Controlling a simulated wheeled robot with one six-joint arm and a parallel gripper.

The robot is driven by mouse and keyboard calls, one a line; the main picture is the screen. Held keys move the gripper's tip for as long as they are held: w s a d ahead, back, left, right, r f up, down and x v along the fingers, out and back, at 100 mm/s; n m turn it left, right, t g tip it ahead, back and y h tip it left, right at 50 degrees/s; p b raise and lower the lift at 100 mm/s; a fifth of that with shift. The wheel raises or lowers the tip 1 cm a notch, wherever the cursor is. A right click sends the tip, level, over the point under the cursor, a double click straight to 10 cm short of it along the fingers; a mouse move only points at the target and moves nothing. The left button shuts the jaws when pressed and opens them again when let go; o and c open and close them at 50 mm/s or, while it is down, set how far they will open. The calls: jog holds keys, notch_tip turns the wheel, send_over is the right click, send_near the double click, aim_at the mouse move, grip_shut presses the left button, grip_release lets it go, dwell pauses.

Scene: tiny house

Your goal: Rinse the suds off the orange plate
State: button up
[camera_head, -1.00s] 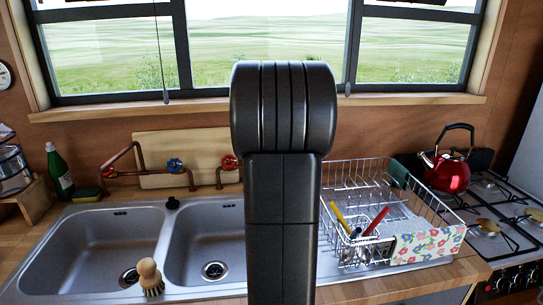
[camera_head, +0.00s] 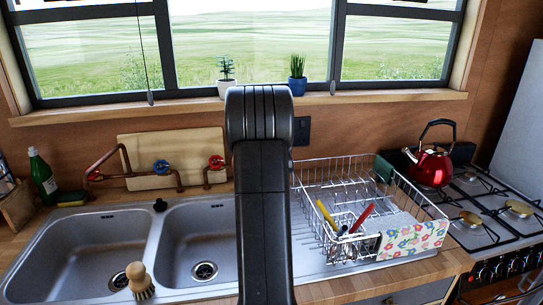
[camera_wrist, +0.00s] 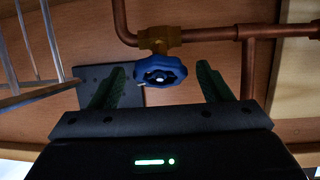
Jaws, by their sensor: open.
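No orange plate and no suds show in either view; part of the sink and rack is hidden behind my arm. My gripper (camera_wrist: 158,88) is open and empty in the wrist view, its two green fingers wide apart. A blue valve handle (camera_wrist: 160,72) on copper pipe shows ahead, in line with the gap between the fingers; I cannot tell whether it lies between them. In the head view, a blue handle (camera_head: 161,167) and a red handle (camera_head: 216,162) sit on the copper pipes above the double sink (camera_head: 147,225). My gripper is hidden behind my arm there.
A wire dish rack (camera_head: 345,165) with utensils stands right of the sink, beside the red kettle (camera_head: 432,168) and gas stove (camera_head: 508,205). A wooden-handled brush (camera_head: 139,279) is at the sink's front. A green bottle (camera_head: 42,177) stands left; two potted plants (camera_head: 227,86) (camera_head: 297,76) are on the sill.

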jog(key=shift+w+f, duration=0.25)
jog(key=shift+w, duration=0.3)
jog(key=c, duration=1)
jog(key=shift+o, duration=0.2)
jog(key=shift+r+n+p, duration=0.25)
jog(key=shift+n+p, duration=0.05)
jog(key=shift+p, duration=0.55)
jog(key=n+y+p, duration=0.1)
jog(key=p, duration=0.2)
jog(key=shift+r+n, duration=0.1)
jog(key=shift+n, duration=0.3)
jog(key=shift+n+y+p, duration=0.5)
jog(key=shift+n+p, duration=0.2)
jog(key=shift+p, duration=0.3)
jog(key=shift+a+f+n+g+y+p, duration=0.1)
jog(key=shift+f+n+g+y+p, duration=0.25)
jog(key=shift+n, duration=0.35)
jog(key=shift+r, duration=0.1)
jog(key=o, duration=1)
jog(key=shift+c, duration=0.2)
